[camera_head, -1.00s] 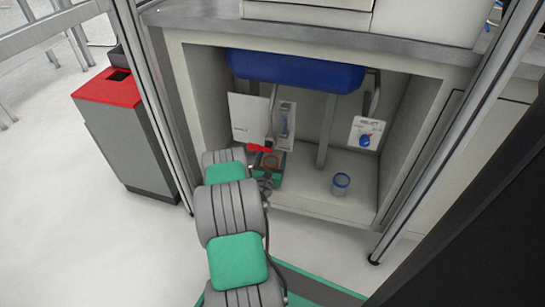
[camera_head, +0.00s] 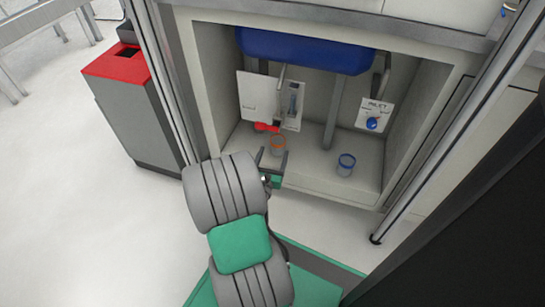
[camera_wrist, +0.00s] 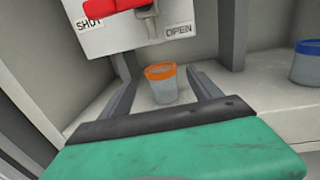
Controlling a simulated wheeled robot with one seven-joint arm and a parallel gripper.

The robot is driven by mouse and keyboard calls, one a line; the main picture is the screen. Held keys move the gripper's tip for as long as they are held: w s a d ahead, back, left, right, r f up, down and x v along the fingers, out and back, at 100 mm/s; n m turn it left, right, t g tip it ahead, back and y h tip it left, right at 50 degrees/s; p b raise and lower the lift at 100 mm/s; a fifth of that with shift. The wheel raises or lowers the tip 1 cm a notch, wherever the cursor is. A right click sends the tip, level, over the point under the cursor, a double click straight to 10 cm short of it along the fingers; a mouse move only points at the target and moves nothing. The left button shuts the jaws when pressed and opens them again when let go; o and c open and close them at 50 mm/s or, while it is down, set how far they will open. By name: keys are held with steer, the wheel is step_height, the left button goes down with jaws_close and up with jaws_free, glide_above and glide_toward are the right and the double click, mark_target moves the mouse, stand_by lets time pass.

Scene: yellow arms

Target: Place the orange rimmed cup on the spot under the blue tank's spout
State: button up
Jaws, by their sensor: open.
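The orange-rimmed cup (camera_head: 278,147) is a small grey cup standing upright on the cabinet floor. It is below the blue tank (camera_head: 305,52), near the left spout with the red handle (camera_head: 267,127). In the wrist view the cup (camera_wrist: 162,86) shows between my fingers, with a visible gap on each side, below the red handle (camera_wrist: 112,8) and the metal spout (camera_wrist: 148,14). My gripper (camera_head: 273,158) is open and empty, pointing into the cabinet at the cup. Whether the cup is exactly under the spout's outlet I cannot tell.
A blue-rimmed cup (camera_head: 346,164) stands on the cabinet floor to the right, under the inlet panel (camera_head: 373,117) with a blue knob. Cabinet side walls and metal frame posts bound the opening. A red-topped bin (camera_head: 121,62) stands outside at left.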

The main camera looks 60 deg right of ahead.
steer(key=w+m, duration=0.1)
steer(key=m, duration=0.1)
steer(key=w+r+m+g, duration=0.1)
steer(key=w+m+y, duration=0.1)
steer(key=m, duration=0.1)
steer(key=shift+a+r+m+g, duration=0.15)
steer(key=shift+r+m+g, duration=0.15)
steer(key=shift+r, duration=0.1)
steer(key=w+a+r+m+y, duration=0.3)
steer(key=a+m+y, duration=0.15)
steer(key=a, duration=0.45)
steer(key=w+a+r+m+y, duration=0.3)
steer(key=a+m, duration=0.2)
steer(key=a, duration=0.4)
steer(key=w+a+r+m+y, duration=0.4)
steer(key=a+m, duration=0.1)
steer(key=a, duration=0.5)
steer(key=s+a+r+y, duration=0.2)
steer(key=a+r, duration=0.3)
steer(key=a, duration=0.4)
steer(key=s+a+r+y, duration=0.3)
steer(key=s+a+r, duration=0.1)
steer(key=a, duration=0.5)
steer(key=shift+a+r+m, duration=0.35)
steer(key=shift+r, duration=0.15)
